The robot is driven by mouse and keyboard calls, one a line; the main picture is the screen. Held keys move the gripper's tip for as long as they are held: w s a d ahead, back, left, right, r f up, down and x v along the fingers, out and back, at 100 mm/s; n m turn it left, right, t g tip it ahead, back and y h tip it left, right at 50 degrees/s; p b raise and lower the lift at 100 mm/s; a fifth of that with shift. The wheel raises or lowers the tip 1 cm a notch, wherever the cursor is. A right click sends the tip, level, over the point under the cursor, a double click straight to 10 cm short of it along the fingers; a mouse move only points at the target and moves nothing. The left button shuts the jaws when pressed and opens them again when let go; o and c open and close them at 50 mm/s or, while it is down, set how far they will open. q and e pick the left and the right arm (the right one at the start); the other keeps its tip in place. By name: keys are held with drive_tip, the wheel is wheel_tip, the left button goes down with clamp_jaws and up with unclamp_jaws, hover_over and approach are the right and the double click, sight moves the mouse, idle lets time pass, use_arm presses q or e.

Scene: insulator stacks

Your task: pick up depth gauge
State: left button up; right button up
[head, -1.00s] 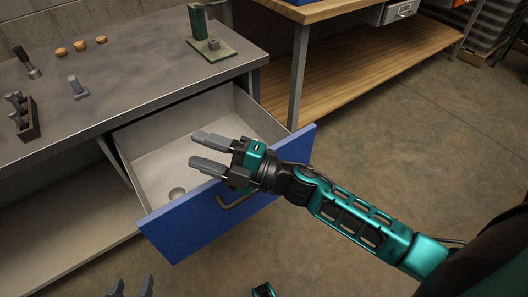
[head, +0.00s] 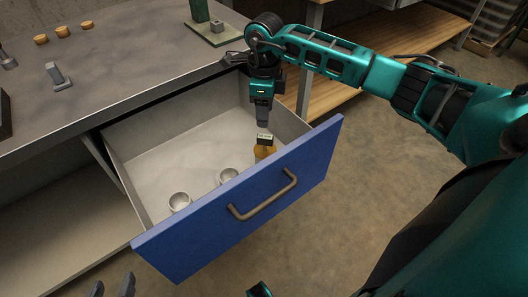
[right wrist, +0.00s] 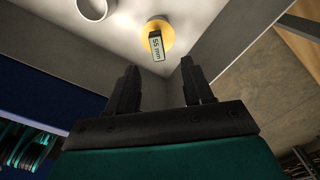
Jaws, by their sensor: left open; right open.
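A piece with an orange-yellow round base and a dark block labelled "55 mm", which I take for the depth gauge (head: 265,152), sits in the right corner of the open drawer (head: 150,165). In the right wrist view the gauge (right wrist: 157,42) shows beyond the fingertips, apart from them. My right gripper (head: 263,124) points down just above it. Its two fingers (right wrist: 162,78) are apart in the right wrist view, with nothing between them. My left gripper (head: 112,286) is open and empty at the bottom left edge of the head view, far from the gauge.
Two white round cups or rings, one nearer the left (head: 179,202) and one nearer the middle (head: 229,176), stand in the drawer near its blue front (head: 240,222). The drawer walls rise close to the gauge. A green stand (head: 207,25) is on the bench above.

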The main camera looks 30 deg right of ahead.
sight(265, 136)
wheel_tip(265, 136, down, 4)
drive_tip(key=shift+a+f+b, duration=0.1)
drive_tip(key=shift+b, duration=0.2)
drive_tip(key=f+b, duration=0.1)
drive_tip(key=f, duration=0.4)
drive_tip(key=shift+s+f, duration=0.1)
drive_tip(key=shift+s, duration=0.1)
use_arm(q)
drive_tip(key=f, duration=0.2)
drive_tip(key=shift+s+f, duration=0.2)
drive_tip(key=shift+f, duration=0.2)
drive_tip(key=shift+w+r, duration=0.1)
use_arm(e)
clamp_jaws()
